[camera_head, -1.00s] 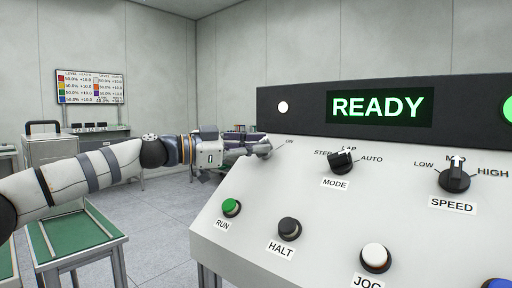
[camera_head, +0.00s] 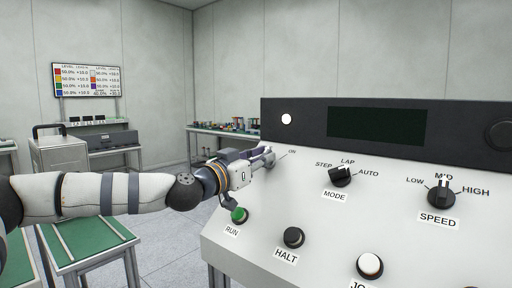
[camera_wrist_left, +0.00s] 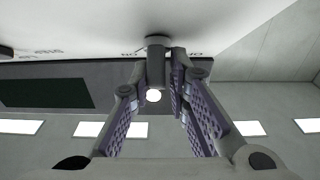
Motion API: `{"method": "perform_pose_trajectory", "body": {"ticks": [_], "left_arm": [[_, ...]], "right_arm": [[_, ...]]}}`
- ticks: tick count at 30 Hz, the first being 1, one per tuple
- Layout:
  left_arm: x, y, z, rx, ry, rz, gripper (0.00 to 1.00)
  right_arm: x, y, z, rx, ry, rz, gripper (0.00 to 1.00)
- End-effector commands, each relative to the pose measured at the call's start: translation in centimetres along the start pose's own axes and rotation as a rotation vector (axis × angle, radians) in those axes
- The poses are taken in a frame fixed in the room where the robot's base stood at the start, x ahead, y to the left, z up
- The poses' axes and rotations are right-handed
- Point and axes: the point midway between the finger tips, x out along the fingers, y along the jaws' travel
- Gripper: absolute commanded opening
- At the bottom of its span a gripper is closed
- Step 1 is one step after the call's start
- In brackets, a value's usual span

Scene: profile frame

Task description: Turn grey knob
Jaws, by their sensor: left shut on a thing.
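The grey knob (camera_wrist_left: 156,62) stands out from the panel face in the left wrist view, with a round dark base behind it. My left gripper (camera_wrist_left: 157,78) is shut on it, with a purple padded finger on each side. In the head view my left gripper (camera_head: 267,157) reaches the upper left of the control panel (camera_head: 345,220), beside the "ON" label. The gripper hides most of the knob there. My right gripper is in neither view.
The panel also carries the MODE knob (camera_head: 340,175), SPEED knob (camera_head: 441,193), green RUN button (camera_head: 239,215), HALT button (camera_head: 293,237) and a white button (camera_head: 369,265). The display (camera_head: 376,126) is dark; a white lamp (camera_head: 286,119) is lit. A green-topped table (camera_head: 90,240) stands left.

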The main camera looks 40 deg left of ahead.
Motion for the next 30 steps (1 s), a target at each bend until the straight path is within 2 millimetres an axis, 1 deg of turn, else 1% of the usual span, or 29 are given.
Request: {"method": "perform_pose_trajectory", "body": {"ticks": [1,6,10,15,21,30], "left_arm": [[-0.2,0.7,-1.0,-0.018,0.005,-0.018,0.00],[-0.1,0.9,-0.9,-0.108,0.004,-0.149,0.00],[-0.1,1.0,-0.7,-0.172,0.002,-0.242,0.00],[0.1,1.0,-0.3,-0.244,-0.001,-0.349,0.00],[0.2,1.0,-0.1,-0.307,-0.004,-0.440,0.00],[0.3,1.0,-0.1,-0.357,-0.003,-0.507,0.00]], "right_arm": [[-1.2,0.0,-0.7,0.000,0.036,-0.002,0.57],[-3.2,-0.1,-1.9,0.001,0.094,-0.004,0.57],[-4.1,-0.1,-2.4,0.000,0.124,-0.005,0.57],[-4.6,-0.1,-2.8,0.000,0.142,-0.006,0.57],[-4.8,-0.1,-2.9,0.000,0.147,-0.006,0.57],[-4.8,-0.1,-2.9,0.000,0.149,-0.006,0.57]]}}
